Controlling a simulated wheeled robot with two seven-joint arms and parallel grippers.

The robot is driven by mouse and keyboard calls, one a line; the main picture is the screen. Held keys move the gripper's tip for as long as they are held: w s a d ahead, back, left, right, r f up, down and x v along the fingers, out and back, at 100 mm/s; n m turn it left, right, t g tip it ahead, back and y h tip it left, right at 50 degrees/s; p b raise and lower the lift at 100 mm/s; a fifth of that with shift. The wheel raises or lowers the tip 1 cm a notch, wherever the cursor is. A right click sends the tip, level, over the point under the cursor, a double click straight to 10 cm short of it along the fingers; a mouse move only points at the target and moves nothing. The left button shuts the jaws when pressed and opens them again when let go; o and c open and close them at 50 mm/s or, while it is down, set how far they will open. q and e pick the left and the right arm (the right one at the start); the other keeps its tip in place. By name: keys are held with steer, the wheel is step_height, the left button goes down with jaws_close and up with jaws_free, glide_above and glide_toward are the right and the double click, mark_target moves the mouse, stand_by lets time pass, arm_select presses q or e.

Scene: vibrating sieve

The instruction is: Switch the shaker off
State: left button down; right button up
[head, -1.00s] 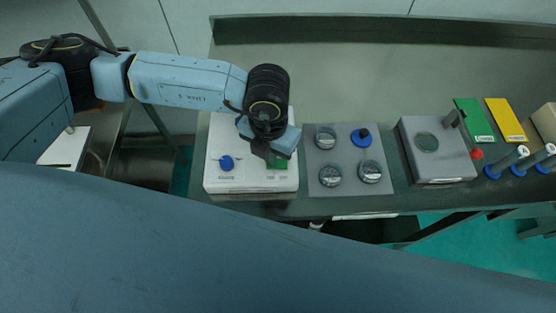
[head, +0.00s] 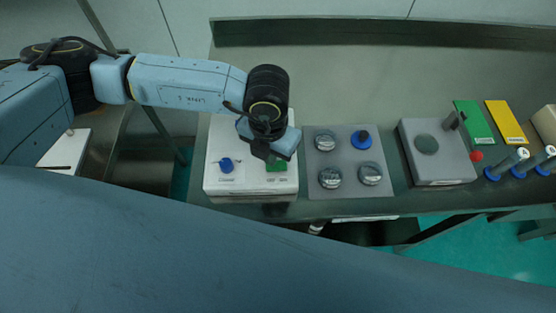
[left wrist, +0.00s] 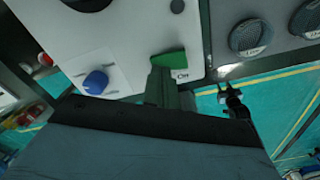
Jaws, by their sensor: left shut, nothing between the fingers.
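The shaker is a white box (head: 215,180) on the bench in the head view, with a blue knob (head: 227,165) and a green switch (head: 277,166) on its top near the front edge. My left gripper (head: 271,156) is shut and empty, pointing down at the green switch and partly covering it. In the left wrist view the shut left gripper (left wrist: 165,85) is right at the green switch (left wrist: 170,60); I cannot tell whether it touches. The blue knob (left wrist: 96,82) is to its left there. My right gripper is not in view.
A grey plate (head: 347,150) with several round dark pieces lies right of the shaker. Further right are a grey device (head: 450,165) with a red button, green (head: 473,121) and yellow (head: 506,121) blocks, and blue-based tubes (head: 515,160). The bench behind is clear.

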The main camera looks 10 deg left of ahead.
arm_select(q)
step_height(320, 180, up, 6)
steer(key=p, duration=0.3)
steer(key=shift+f, duration=0.15)
steer(key=shift+s, duration=0.1)
stand_by(0.5)
